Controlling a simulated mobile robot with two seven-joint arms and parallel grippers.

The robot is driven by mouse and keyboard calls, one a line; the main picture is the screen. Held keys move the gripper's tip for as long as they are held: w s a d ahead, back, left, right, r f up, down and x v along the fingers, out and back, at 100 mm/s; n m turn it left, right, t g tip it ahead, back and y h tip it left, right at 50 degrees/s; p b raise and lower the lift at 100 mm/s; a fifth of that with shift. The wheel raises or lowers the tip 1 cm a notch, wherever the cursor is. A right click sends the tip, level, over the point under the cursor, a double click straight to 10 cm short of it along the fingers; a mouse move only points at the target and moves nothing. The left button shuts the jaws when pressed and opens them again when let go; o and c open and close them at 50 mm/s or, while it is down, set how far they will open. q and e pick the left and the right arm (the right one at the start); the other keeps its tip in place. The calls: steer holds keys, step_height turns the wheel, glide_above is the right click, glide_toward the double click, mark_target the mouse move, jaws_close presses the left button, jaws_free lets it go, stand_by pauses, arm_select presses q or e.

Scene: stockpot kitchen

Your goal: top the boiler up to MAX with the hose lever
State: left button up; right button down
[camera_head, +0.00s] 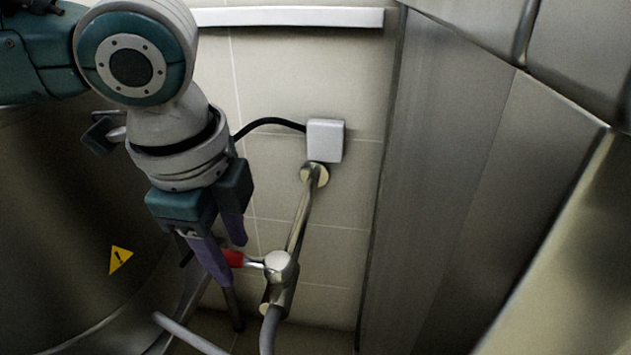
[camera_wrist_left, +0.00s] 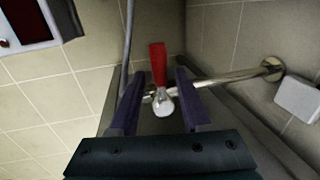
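The hose lever (camera_head: 234,258) has a red grip and a pale metal stem on a brass valve (camera_head: 281,268). It points left in the head view. My left gripper (camera_head: 222,262) is at the red grip, its purple fingers apart. In the left wrist view the lever (camera_wrist_left: 159,66) shows between and beyond the open fingers of my left gripper (camera_wrist_left: 157,100), with gaps on both sides. The boiler (camera_head: 60,230) is the large steel drum at left, with a yellow warning sticker (camera_head: 120,260). Its level marks are not seen. My right gripper is not in view.
A brass pipe (camera_head: 300,215) runs up the tiled wall to a white box (camera_head: 325,140) with a black cable. A grey hose (camera_head: 269,332) hangs below the valve. Steel panels (camera_head: 470,200) close off the right side.

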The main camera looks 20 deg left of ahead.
arm_select(q)
jaws_close()
stand_by(1.2)
